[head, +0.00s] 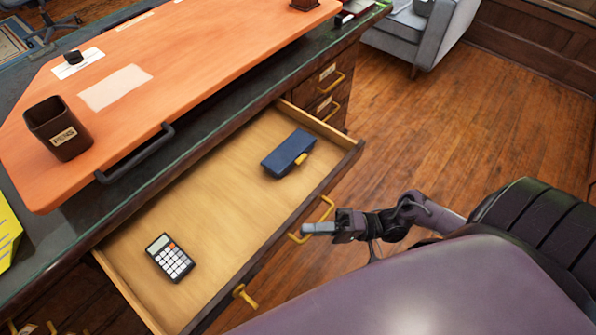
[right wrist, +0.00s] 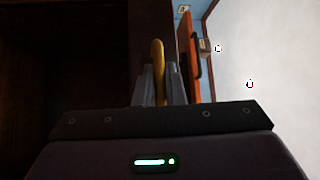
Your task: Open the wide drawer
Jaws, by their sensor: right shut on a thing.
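The wide drawer (head: 215,205) is pulled well out from under the desk, and its light wood inside shows. A calculator (head: 170,258) lies in its near left part and a dark blue case (head: 288,154) in its right part. Yellow handles sit on its front. My right gripper (head: 310,229) is at the right-hand handle (head: 326,208). In the right wrist view its fingers (right wrist: 158,88) are shut around the yellow handle bar (right wrist: 158,62). My left gripper is not in view.
The desk carries an orange raised top (head: 185,70) with a black bar handle and a pen cup (head: 58,128). Small drawers (head: 325,90) stand beyond the wide drawer. A grey armchair (head: 420,30) is at the back. Wood floor on the right is clear.

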